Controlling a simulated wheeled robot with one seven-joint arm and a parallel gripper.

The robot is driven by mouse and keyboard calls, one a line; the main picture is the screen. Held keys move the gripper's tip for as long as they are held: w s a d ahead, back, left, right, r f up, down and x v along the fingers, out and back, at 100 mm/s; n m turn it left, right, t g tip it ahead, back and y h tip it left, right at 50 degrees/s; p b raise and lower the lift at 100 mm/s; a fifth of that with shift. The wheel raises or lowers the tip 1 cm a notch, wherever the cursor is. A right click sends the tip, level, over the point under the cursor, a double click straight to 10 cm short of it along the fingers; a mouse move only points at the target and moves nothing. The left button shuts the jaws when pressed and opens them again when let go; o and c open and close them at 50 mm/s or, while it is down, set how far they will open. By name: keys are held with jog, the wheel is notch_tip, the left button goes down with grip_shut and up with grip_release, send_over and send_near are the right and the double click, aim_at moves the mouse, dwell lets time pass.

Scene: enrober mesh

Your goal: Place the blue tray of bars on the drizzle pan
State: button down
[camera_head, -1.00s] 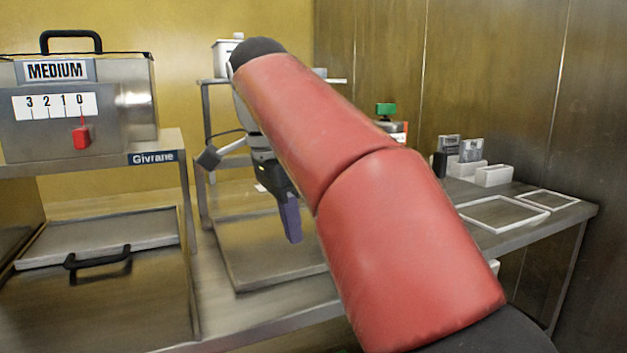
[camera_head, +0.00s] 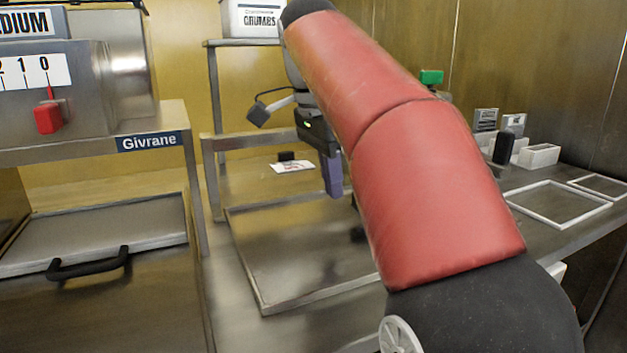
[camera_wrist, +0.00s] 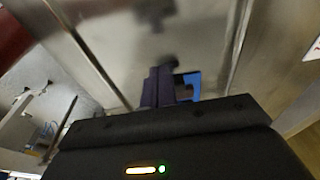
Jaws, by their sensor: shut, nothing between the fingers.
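A shallow, bare metal pan with a raised rim (camera_head: 242,262) sits on the counter in the middle of the head view; it looks like the drizzle pan. My gripper (camera_head: 333,190) has dark purple fingers pointing down over the pan's far part. Its height above the pan is hard to judge. In the wrist view my gripper (camera_wrist: 162,85) is shut and empty above a metal surface. A bright blue piece (camera_wrist: 191,80) shows just right of the fingers; I cannot tell what it belongs to. No tray of bars is recognisable, and my arm hides part of the counter.
A crumbs box (camera_head: 252,18) stands on a back shelf. White frames (camera_head: 558,203) and small holders (camera_head: 538,155) are at right.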

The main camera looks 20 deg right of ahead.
jog(key=d, duration=0.6)
jog(key=shift+w+d+f, duration=0.1)
jog(key=shift+d, duration=0.3)
jog(key=shift+a+f, duration=0.2)
jog(key=shift+f, duration=0.6)
jog(key=shift+b, duration=0.3)
